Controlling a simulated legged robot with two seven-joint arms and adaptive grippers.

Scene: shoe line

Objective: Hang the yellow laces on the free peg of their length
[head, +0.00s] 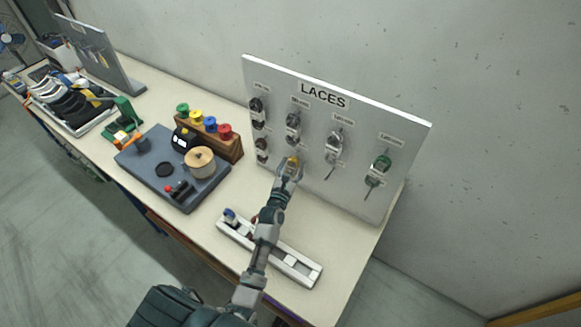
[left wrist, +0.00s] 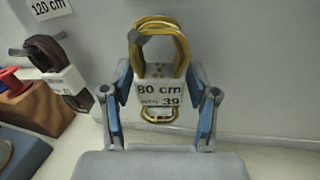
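The yellow laces (head: 293,161) are at the lower part of the LACES board (head: 316,180), second column from the left. In the left wrist view the yellow laces (left wrist: 183,48) form an upright loop through a white band reading 80 cm. A grey peg end (left wrist: 135,37) shows at the loop's upper left and seems to pass into the loop. My left gripper (head: 290,172) reaches up to the board. Its fingers (left wrist: 160,90) stand on both sides of the band and appear to press on it. My right gripper is out of view.
Brown laces (left wrist: 45,48) hang on a peg to the left, below a 120 cm label. Dark, grey and green laces (head: 381,164) hang on other pegs. A white tray (head: 300,268) lies below my arm. A spool rack (head: 225,148) and a dark fixture (head: 190,198) stand to the left.

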